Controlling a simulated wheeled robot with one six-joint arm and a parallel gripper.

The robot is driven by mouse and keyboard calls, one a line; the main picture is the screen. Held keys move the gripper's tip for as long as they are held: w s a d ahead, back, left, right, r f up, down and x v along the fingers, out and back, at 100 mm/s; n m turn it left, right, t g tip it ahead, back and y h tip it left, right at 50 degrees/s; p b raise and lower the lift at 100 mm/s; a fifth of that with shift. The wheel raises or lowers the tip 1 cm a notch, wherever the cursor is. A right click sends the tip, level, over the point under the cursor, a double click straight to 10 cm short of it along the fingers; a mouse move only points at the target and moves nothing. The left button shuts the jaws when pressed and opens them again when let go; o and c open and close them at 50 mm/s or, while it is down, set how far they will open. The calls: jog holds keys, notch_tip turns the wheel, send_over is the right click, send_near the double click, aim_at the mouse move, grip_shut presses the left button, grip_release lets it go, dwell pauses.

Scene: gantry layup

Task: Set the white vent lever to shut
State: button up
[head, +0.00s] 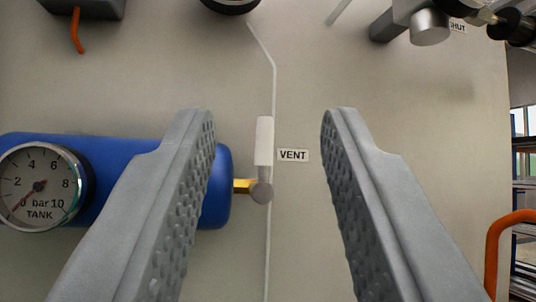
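The white vent lever (264,141) points straight up from its grey pivot (262,191), in the middle of the head view. A brass fitting (243,186) joins the pivot to the blue tank (217,190) on the left. A label reading VENT (293,155) is just right of the lever. My gripper (262,118) is open, with one ridged finger on each side of the lever and label. The fingers show no contact with the lever. How far the fingertips are from the panel is hard to tell.
A round gauge (40,187) marked TANK sits at the left, its needle near 0. A grey valve assembly (430,27) with a partly hidden SHUT label (458,27) is at the upper right. An orange pipe (493,250) stands at the right edge. The panel (420,120) is bare between them.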

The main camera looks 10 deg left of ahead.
jog(key=shift+s+d, duration=0.2)
jog(key=shift+s, duration=0.95)
jog(key=s+a+r+m+g+h, duration=0.3)
jog(key=s+a+r+h, duration=0.4)
jog(key=s+a, duration=0.6)
jog(key=s+a+f+g+y, duration=0.1)
jog(key=s+a+g, duration=0.1)
jog(key=s, duration=0.4)
jog(key=s+a+f+g+y, duration=0.1)
jog(key=s+a+f+g, duration=0.1)
jog(key=s+a, duration=0.3)
jog(key=s+a+f+g, duration=0.1)
jog(key=s+a+f, duration=0.1)
jog(key=s, duration=0.7)
jog(key=shift+a+g+y, duration=0.4)
jog(key=shift+a, duration=0.25)
